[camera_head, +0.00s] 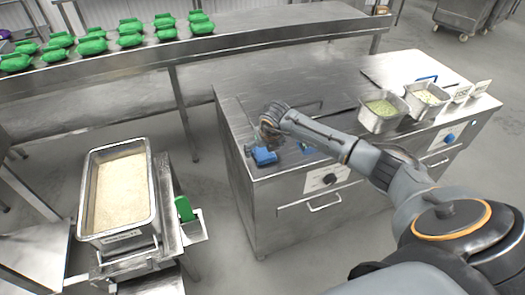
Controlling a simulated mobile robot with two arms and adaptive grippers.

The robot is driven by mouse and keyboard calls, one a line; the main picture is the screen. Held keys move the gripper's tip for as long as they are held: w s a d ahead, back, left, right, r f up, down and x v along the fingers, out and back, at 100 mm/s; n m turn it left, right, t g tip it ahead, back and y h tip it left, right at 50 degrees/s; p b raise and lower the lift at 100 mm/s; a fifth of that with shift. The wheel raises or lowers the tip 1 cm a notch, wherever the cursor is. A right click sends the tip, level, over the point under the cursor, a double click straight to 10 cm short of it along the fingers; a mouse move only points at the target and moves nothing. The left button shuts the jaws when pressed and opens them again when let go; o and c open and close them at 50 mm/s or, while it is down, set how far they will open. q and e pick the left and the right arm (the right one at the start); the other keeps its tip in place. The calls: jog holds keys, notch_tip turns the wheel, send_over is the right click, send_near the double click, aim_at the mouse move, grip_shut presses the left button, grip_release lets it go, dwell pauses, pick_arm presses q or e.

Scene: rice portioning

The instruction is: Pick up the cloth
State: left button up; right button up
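A small blue thing that looks like the cloth (263,157) lies at the front left corner of the steel counter (240,105). My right gripper (264,141) is just above and behind it, pointing down. Its fingers are small and dark, so I cannot tell whether they are open or shut, or whether they touch the blue thing. A smaller blue patch (307,149) shows just right of it, partly hidden by my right arm. My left gripper is not in view.
Two steel pans of food, one greenish (382,107) and one pale (428,92), sit at the counter's right. Several green packs (92,46) line the back table (235,40).

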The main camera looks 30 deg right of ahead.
aim_at(264, 151)
jog(key=c, duration=0.9)
jog(key=shift+r, duration=0.1)
jog(key=shift+r+b, duration=0.25)
jog(key=shift+b, duration=0.1)
notch_tip(264, 151, up, 2)
jog(key=shift+w+r+b, duration=0.1)
jog(key=shift+r+b, duration=0.05)
jog(key=shift+b, duration=0.75)
jog(key=shift+s+a+r+b, duration=0.7)
jog(key=shift+s+a+r, duration=0.45)
jog(key=shift+a+r, duration=0.7)
jog(key=shift+s+a+r+b, duration=0.7)
jog(key=shift+s+a+r, duration=0.6)
jog(key=shift+a, duration=0.95)
jog(key=shift+s+a+r+b, duration=0.7)
jog(key=shift+s+a+r, duration=0.25)
jog(key=shift+a+r, duration=1)
jog(key=shift+a+f, duration=0.1)
